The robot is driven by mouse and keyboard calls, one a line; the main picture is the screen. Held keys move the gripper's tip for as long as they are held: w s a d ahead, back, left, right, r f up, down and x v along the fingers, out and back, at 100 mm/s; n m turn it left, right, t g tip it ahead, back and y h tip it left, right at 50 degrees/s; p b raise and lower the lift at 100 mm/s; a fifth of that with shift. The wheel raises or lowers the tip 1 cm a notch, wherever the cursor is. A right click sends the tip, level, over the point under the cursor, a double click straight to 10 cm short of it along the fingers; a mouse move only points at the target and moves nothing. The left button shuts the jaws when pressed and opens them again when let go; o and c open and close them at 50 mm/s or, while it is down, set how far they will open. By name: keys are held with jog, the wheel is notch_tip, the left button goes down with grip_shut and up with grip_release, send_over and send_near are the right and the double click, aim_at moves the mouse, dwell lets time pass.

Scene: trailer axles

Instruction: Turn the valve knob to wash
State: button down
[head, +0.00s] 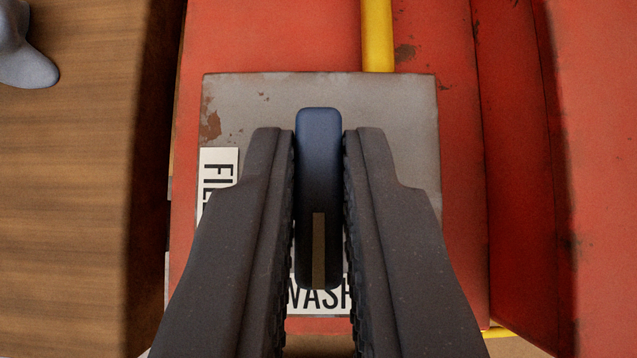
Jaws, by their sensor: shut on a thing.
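The valve knob (319,150) is a dark blue elongated handle with a brown pointer stripe on its lower half. It stands upright in the picture, its striped end pointing down at the WASH label (321,298). It sits on a grey, rust-spotted plate (390,105). A second white label (218,170), reading "FIL" with the rest hidden, is at the plate's left. My gripper (319,165) is shut on the knob, one ridged finger along each side. The fingers hide parts of the plate and both labels.
The plate is fixed to a red, worn metal surface (430,40). A yellow pipe (377,35) meets the plate's top edge. A brown wooden surface (70,200) lies at left, with a grey-blue object (25,55) at its upper corner. Red panels (600,150) continue at right.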

dwell(0.4)
jog(key=c, duration=1.5)
grip_release()
jog(key=shift+s+r, duration=0.35)
jog(key=shift+r, duration=0.2)
jog(key=v, duration=1.2)
jog(key=shift+s+d, duration=0.1)
jog(key=shift+s, duration=0.15)
